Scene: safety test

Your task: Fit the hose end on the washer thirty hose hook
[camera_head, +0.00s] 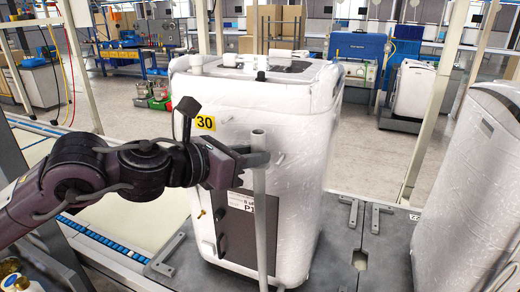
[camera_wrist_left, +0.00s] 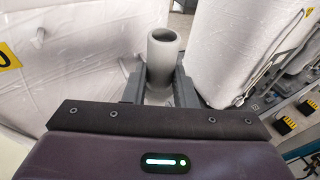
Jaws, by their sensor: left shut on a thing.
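The washer (camera_head: 300,180) marked 30 is a white, film-wrapped machine standing upright, with a yellow "30" label (camera_head: 205,123) on its front. My left gripper (camera_head: 258,158) is in front of it, shut on the grey hose (camera_head: 260,215). The hose stands nearly upright, with its open end just above the fingers. In the left wrist view the round open hose end (camera_wrist_left: 163,45) shows between the fingers. A small pale peg (camera_head: 280,157) sticks out of the washer just right of the hose; I cannot tell whether it is the hook. My right gripper is out of view.
Another white wrapped machine (camera_head: 475,190) stands at the right, with a gap between it and the washer. Grey floor brackets (camera_head: 365,213) lie beside the washer's base. A blue-edged conveyor (camera_head: 100,238) runs at the left.

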